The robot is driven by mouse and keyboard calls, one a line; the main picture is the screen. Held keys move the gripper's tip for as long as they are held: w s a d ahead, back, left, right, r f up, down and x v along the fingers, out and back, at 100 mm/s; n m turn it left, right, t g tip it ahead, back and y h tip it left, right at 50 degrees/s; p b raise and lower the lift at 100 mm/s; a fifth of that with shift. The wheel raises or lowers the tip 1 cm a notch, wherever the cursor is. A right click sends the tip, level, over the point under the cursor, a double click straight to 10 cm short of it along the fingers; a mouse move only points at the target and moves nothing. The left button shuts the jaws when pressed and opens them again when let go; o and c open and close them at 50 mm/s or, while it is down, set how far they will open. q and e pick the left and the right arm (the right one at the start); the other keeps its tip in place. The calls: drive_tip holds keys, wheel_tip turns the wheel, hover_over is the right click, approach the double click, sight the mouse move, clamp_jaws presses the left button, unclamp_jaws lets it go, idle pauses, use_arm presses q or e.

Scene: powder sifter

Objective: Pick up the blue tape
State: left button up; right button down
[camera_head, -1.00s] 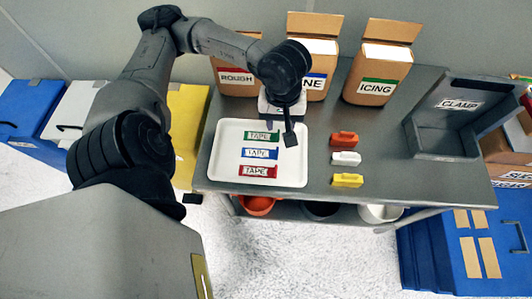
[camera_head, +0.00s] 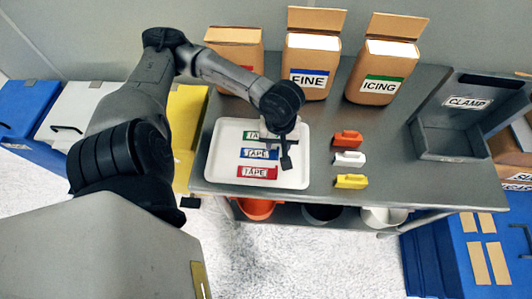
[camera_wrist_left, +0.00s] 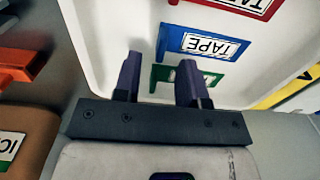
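The blue tape (camera_head: 259,154), with a white TAPE label, lies in the white tray (camera_head: 296,175) between the green tape (camera_head: 254,135) and the red tape (camera_head: 257,173). My left gripper (camera_head: 276,154) is over the tray at the right end of the blue tape and partly hides the green one. In the left wrist view, the gripper (camera_wrist_left: 160,76) has its two dark fingers apart with nothing between them. The blue tape (camera_wrist_left: 206,44) lies beyond the fingertips, towards the right, and the green tape (camera_wrist_left: 160,78) is partly behind the fingers. My right gripper is not seen.
Orange, white and yellow clamps (camera_head: 348,159) stand right of the tray. Cartons labelled FINE (camera_head: 310,55) and ICING (camera_head: 382,60) stand behind it, with another carton at the left. A grey CLAMP bin (camera_head: 455,140) is at the table's right.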

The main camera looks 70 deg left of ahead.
use_arm(q)
drive_tip(key=shift+f, duration=1.1)
clamp_jaws()
